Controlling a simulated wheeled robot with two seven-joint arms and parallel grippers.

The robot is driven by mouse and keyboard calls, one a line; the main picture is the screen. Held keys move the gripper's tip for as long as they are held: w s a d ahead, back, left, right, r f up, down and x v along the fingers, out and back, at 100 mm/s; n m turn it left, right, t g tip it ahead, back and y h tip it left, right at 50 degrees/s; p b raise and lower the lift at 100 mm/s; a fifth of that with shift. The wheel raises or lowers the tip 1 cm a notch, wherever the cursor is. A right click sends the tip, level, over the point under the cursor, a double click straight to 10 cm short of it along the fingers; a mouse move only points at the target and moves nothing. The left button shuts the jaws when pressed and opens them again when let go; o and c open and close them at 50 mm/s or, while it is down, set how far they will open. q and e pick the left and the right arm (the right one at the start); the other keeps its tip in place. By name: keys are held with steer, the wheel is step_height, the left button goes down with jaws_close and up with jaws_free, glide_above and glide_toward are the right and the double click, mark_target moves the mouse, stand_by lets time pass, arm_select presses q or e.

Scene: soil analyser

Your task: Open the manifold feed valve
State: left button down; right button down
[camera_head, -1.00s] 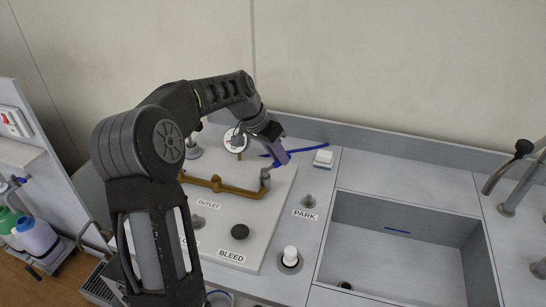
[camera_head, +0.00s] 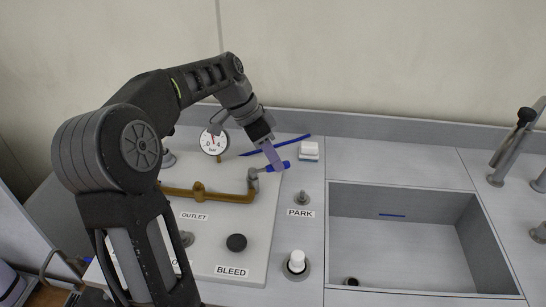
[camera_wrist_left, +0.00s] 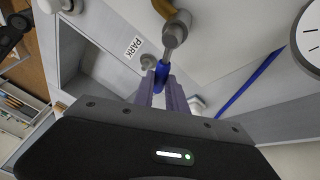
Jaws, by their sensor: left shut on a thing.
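The manifold feed valve (camera_head: 253,179) is a small grey fitting at the right end of a brass pipe (camera_head: 210,193) on a pale panel. It also shows in the left wrist view (camera_wrist_left: 177,30). Its blue lever handle (camera_head: 284,166) points right and slightly back in the head view. My left gripper (camera_head: 273,160) reaches over the panel from the left, and its purple fingers are shut on the blue handle. In the left wrist view the handle (camera_wrist_left: 161,74) lies between the fingertips (camera_wrist_left: 162,85). My right gripper is in neither view.
A round gauge (camera_head: 213,142) stands behind the pipe. A blue rod or hose (camera_head: 295,141) and a white-topped block (camera_head: 310,148) lie behind the handle. A black BLEED knob (camera_head: 236,242), a PARK peg (camera_head: 302,198) and a white-capped post (camera_head: 296,261) stand nearer. The sink (camera_head: 400,250) is at right.

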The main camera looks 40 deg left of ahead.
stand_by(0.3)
arm_select(q)
steer(key=c, duration=1.3)
jaws_free()
steer(key=shift+c, duration=0.2)
steer(key=shift+r, duration=0.1)
steer(key=p+v, duration=0.2)
steer(key=v, duration=0.5)
steer(key=shift+a+r+p, duration=0.2)
steer(key=shift+r+p, duration=0.15)
steer(key=shift+s, duration=0.1)
steer(key=shift+f, duration=0.1)
